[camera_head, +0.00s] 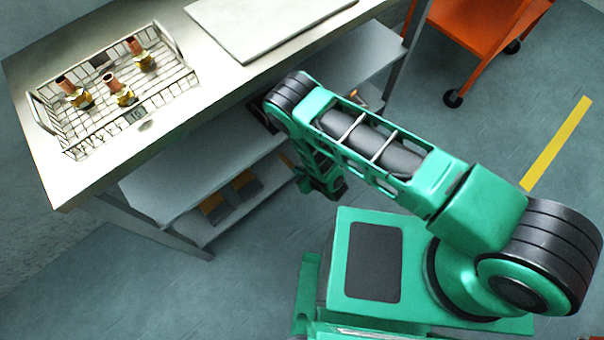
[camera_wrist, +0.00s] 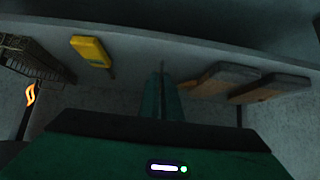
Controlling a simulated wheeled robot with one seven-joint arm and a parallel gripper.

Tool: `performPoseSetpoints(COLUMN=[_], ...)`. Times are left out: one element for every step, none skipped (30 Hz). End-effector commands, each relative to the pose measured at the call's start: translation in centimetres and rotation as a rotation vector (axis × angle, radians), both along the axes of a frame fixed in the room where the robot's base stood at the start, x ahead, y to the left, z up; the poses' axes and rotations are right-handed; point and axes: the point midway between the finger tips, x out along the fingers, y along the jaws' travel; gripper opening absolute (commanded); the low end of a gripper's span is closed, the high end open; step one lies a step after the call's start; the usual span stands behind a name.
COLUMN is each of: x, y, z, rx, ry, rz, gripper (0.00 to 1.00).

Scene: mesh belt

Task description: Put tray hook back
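No tray hook can be made out for certain in either view. In the head view a wire tray (camera_head: 72,148) with end handles stands on the bench top and holds three brass-and-copper fittings (camera_head: 124,92). My gripper (camera_wrist: 163,75) shows in the dark wrist view with its two green fingers close together, and I see nothing between them. In the head view my arm reaches down by the bench's lower shelves, and its fingertips are hidden or too small to tell. A yellow block (camera_wrist: 91,52) lies ahead on the left in the wrist view.
The bench (camera_head: 215,85) carries a pale flat board (camera_head: 265,22). Grey-and-orange boxes (camera_wrist: 268,87) show at right in the wrist view, a dark mesh basket (camera_wrist: 30,58) at left. An orange cart (camera_head: 480,35) stands behind.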

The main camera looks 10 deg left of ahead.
Motion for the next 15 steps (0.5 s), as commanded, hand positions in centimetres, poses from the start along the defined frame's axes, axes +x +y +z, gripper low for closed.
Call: performPoseSetpoints(x=[0.3, 0.5, 0.7, 0.8, 1.0, 1.2, 1.3, 1.5, 1.7, 1.9, 2.0, 2.2, 2.4, 2.6, 2.8], y=[0.5, 0.7, 0.9, 1.1, 1.4, 1.7, 1.9, 2.1, 2.4, 2.6, 2.8, 3.0, 3.2, 3.4, 3.7], z=[0.0, 0.0, -0.1, -0.1, -0.1, -0.2, -0.2, -0.3, -0.3, -0.4, -0.4, -0.5, -0.5, -0.5, -0.6], rx=[0.003, 0.003, 0.002, 0.002, 0.002, 0.002, 0.002, 0.000, 0.001, 0.001, 0.001, 0.001, 0.001, 0.002, 0.002], ry=[-0.001, -0.002, -0.002, -0.002, -0.003, -0.003, -0.003, -0.002, -0.003, -0.003, -0.003, -0.003, -0.003, -0.003, -0.003], rz=[0.001, 0.001, 0.001, 0.001, 0.002, 0.004, 0.004, 0.004, 0.004, 0.004, 0.004, 0.004, 0.004, 0.004, 0.004], gripper=[0.00, 0.00, 0.00, 0.00, 0.00, 0.00, 0.00, 0.00, 0.00, 0.00, 0.00, 0.00, 0.00, 0.00, 0.00])
